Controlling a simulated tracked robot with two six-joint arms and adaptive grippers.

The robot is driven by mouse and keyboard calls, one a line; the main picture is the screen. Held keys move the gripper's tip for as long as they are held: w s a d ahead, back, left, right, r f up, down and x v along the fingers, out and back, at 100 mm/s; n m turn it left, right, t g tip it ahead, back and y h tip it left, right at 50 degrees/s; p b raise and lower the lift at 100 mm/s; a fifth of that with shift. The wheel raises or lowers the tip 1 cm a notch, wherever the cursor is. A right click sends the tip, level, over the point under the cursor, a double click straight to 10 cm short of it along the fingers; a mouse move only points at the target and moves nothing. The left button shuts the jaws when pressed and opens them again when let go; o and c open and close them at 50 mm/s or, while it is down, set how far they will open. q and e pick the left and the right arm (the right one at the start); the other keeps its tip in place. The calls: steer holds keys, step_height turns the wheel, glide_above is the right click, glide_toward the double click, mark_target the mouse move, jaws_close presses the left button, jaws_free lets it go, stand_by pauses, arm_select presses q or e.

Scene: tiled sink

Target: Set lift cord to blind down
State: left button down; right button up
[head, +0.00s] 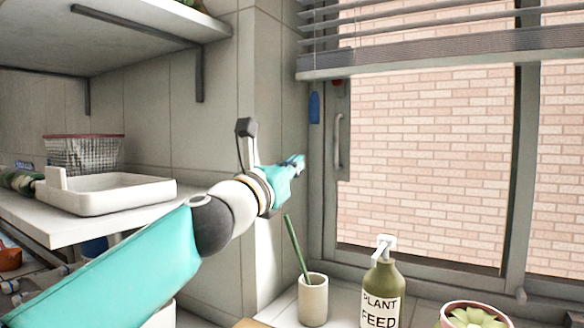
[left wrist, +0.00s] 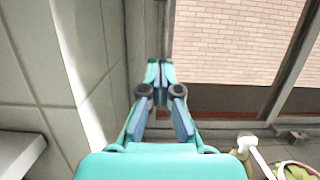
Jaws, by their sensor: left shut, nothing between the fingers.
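The window blind (head: 420,55) is gathered high, with its bottom rail across the upper part of the window. A blue cord pull (head: 314,107) hangs at the left side of the window frame, below the blind's left end. A red piece (head: 337,82) shows beside it, just under the rail. My left gripper (head: 298,162) is in front of the window's left edge, below and a little left of the blue pull, and apart from it in the picture. In the left wrist view its fingers (left wrist: 160,70) are together and empty. The blue pull does not show there. My right gripper is out of view.
A green plant-feed bottle (head: 382,290), a beige cup (head: 313,300) with a green stick, and a potted succulent (head: 474,314) stand below the window. A shelf holds a white tray (head: 110,195) and a wire basket (head: 84,152) at left. A grey window handle (head: 338,142) is near the blue pull.

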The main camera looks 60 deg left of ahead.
arm_select(q)
steer(key=w+a+r+p, duration=0.3)
steer(key=w+r+p, duration=0.2)
steer(key=shift+w+r, duration=0.2)
steer(key=shift+a, duration=0.1)
steer(key=r+p, duration=1.4)
steer(key=shift+s+r, duration=0.2)
steer(key=shift+r, duration=0.1)
